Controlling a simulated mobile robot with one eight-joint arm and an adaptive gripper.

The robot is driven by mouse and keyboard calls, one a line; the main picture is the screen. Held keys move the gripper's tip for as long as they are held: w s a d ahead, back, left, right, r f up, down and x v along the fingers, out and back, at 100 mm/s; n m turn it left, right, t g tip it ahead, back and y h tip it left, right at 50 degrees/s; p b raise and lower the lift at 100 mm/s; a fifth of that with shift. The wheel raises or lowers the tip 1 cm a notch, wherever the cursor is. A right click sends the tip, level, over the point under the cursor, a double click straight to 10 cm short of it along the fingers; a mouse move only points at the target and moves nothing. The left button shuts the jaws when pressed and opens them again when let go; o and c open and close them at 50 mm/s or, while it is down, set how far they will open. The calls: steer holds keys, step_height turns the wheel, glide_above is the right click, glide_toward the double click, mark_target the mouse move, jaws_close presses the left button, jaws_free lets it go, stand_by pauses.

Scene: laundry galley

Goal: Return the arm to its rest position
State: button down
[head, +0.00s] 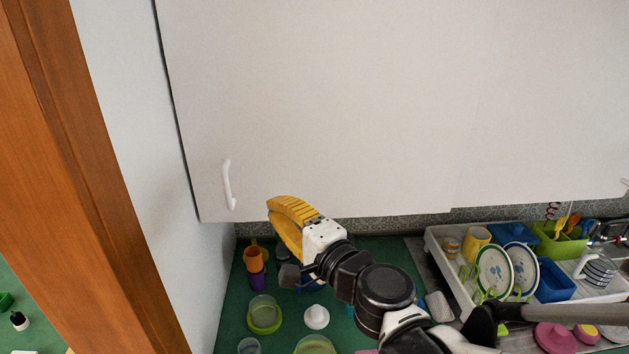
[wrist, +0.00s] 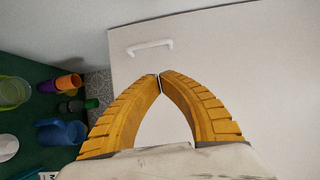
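My gripper (head: 270,205) has yellow ribbed fingers and is raised in front of the lower left part of a white cupboard door, above the green counter. In the wrist view the two fingertips (wrist: 159,78) meet at the top with nothing between them, so it is shut and empty. My arm reaches up from the lower right in the head view. The door's white handle (head: 229,185) is left of and slightly above the gripper. The handle also shows in the wrist view (wrist: 150,46), beyond the fingertips.
The white cupboard (head: 330,100) fills the upper view. On the green counter (head: 400,250) stand orange and purple cups (head: 254,260), a green-based container (head: 264,315) and a white juicer-like piece (head: 316,317). A dish rack (head: 447,270) with plates is right. A wooden post (head: 75,170) is left.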

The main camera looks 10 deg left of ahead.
steer(key=s+d+f+n+g+h+b, duration=0.1)
steer(key=s+d+f+n+h+b, duration=0.2)
steer(key=d+f, duration=0.6)
steer(key=s+d+f+n+g+h+b, duration=0.2)
steer(key=s+d+f+h+b, duration=0.3)
steer(key=d, duration=0.9)
steer(key=s+d+f+n+g+h+b, duration=0.2)
steer(key=s+d+f+h+b, duration=0.3)
steer(key=d+f, duration=0.6)
step_height(320, 180, down, 3)
steer(key=shift+d+r+n+b, duration=0.1)
steer(key=shift+d+n+b, duration=0.2)
steer(key=shift+n+b, duration=0.6)
